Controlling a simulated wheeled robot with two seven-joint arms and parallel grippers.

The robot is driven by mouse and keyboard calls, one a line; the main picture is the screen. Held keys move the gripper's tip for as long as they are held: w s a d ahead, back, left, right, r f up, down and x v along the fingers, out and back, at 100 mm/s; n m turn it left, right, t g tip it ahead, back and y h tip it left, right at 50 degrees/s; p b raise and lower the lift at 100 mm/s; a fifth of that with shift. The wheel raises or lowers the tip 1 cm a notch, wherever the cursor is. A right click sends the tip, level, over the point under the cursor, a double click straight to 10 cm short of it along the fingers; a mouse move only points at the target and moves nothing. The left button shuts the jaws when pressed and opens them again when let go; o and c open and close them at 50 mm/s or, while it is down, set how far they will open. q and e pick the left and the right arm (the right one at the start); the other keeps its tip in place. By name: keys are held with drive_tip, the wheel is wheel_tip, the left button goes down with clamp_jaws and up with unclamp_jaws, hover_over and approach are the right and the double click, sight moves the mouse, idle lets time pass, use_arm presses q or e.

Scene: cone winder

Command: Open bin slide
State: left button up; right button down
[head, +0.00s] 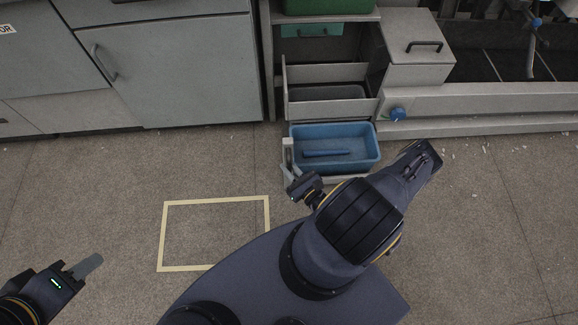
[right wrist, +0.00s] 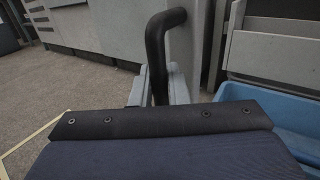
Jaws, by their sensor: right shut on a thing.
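A low bin slide (head: 352,179) stands out from the cabinet onto the floor area and carries a blue bin (head: 372,150). The blue bin also shows at the right of the right wrist view (right wrist: 290,115). My right gripper (head: 290,178) is at the slide's front left corner. In the right wrist view its fingers (right wrist: 160,88) are shut around a black bent handle (right wrist: 156,50). The grip itself is partly hidden by the gripper body. My left gripper (head: 88,266) is low at the left over bare floor, touching nothing; its finger gap cannot be made out.
A grey drawer (head: 325,72) stands partly open above and behind the blue bin. A blue knob (head: 397,114) and a grey box with a handle (head: 417,62) are to the right. Grey cabinets (head: 180,75) line the left. A yellow floor outline (head: 215,200) lies on clear floor.

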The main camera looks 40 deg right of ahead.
drive_tip(key=c, duration=1.5)
unclamp_jaws()
drive_tip(key=shift+s+a, duration=0.2)
drive_tip(key=shift+s, duration=0.05)
drive_tip(key=shift+s, duration=0.1)
drive_tip(key=s+p, duration=0.1)
drive_tip(key=s, duration=0.6)
drive_tip(key=shift+s+d, duration=0.15)
drive_tip(key=shift+s, duration=0.2)
